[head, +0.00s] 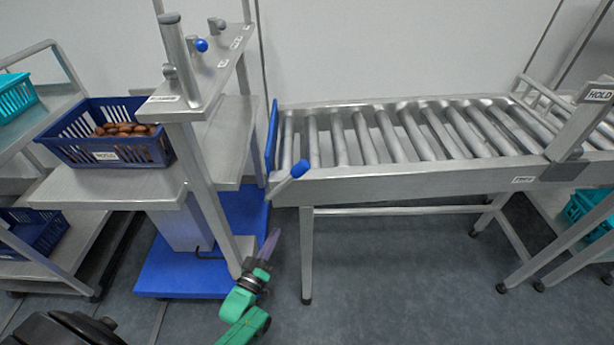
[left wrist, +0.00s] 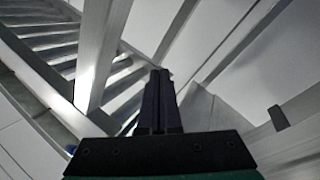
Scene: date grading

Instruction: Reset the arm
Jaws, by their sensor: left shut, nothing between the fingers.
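My left gripper (head: 269,243) is on the end of my green arm, low in front of the roller conveyor and beside the blue-based stand. It points upward and is empty. In the left wrist view its dark fingers (left wrist: 159,85) are together with nothing between them. A blue crate (head: 160,150) of brown dates (head: 124,129) sits on the metal shelf of the stand, well up and left of the gripper. My right gripper does not show.
The roller conveyor (head: 400,184) runs to the right, with a blue-tipped lever (head: 299,169) at its near left end. The stand's blue base (head: 180,275) is close left of my gripper. A HOLD sign (head: 599,95) stands at right. Grey floor (head: 400,270) below the conveyor is clear.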

